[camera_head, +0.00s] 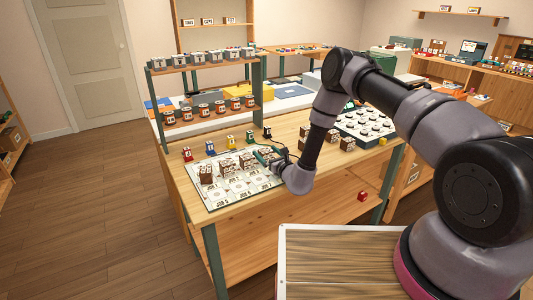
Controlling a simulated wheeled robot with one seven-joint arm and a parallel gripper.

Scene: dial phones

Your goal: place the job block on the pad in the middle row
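A white mat (212,198) with rows of printed pads lies on the front left of the wooden table. Several brown-and-white blocks, one of them at the left end (206,174), stand along its back part. The print on the blocks is too small to read, so I cannot tell which is the job block. My gripper (266,156) is low over the mat's right end, close to the blocks there. My wrist hides part of the mat and the fingertips are small, so I cannot tell whether it is open or holds anything. The middle row's right end is partly hidden.
More brown blocks (347,144) stand right of my gripper, before a board with round white pieces (366,126). Small coloured items, including a yellow one (232,143), stand behind the mat. A two-tier rack (205,65) rises at the table's back left.

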